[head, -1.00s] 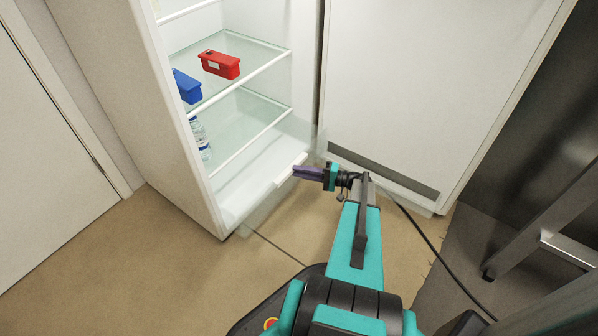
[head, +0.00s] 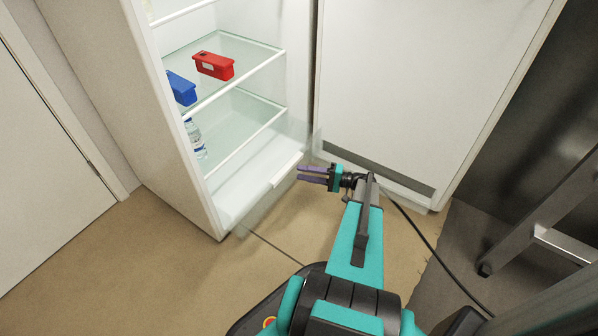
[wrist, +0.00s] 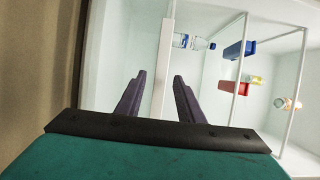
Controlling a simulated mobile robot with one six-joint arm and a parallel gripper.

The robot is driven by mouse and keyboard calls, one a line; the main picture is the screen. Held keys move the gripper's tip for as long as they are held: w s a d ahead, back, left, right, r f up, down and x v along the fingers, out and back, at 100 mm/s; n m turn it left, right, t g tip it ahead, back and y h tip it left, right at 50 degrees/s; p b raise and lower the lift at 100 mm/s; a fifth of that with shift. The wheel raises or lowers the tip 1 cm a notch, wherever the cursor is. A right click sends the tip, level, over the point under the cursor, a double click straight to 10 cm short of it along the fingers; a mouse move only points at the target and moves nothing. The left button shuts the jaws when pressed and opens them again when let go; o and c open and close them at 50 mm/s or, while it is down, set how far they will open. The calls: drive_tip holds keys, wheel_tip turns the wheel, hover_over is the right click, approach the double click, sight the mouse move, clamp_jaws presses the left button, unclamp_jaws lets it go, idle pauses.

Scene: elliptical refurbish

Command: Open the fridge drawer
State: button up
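The white fridge (head: 190,140) stands open, with glass shelves inside. The fridge drawer (head: 245,190) is at the bottom, with a clear front and a white handle strip (head: 287,170) on its upper edge. My gripper (head: 300,174) is at the right of this strip, its purple fingers pointing left toward it. In the wrist view my gripper (wrist: 157,78) has its two fingers spread apart with nothing held between them. The white strip (wrist: 163,70) appears between and beyond the fingertips there. I cannot tell whether the fingers reach around it.
A red bin (head: 214,65) and a blue bin (head: 182,88) sit on a shelf, and a water bottle (head: 195,138) stands lower down. A metal frame (head: 540,215) stands further right. The floor in front is clear.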

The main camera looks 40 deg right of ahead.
drive_tip(key=p+v, duration=0.2)
drive_tip(key=v, duration=0.8)
drive_tip(key=shift+s+d, duration=0.15)
drive_tip(key=a+r+n+g+y+p, duration=0.2)
drive_tip(key=a+g+p, duration=1)
drive_tip(key=a, duration=2.1)
drive_tip(key=s+a+r+n+g+h+p, duration=0.4)
drive_tip(key=s+a+r+h+p, duration=0.2)
drive_tip(key=s, duration=0.3)
drive_tip(key=s+a+r+n+g+h+p, duration=0.4)
drive_tip(key=s+a+r+h+p, duration=0.2)
drive_tip(key=s+p, duration=0.3)
drive_tip(key=shift+a+n+h, duration=0.3)
drive_tip(key=shift+a+n, duration=0.1)
drive_tip(key=shift+a, duration=0.25)
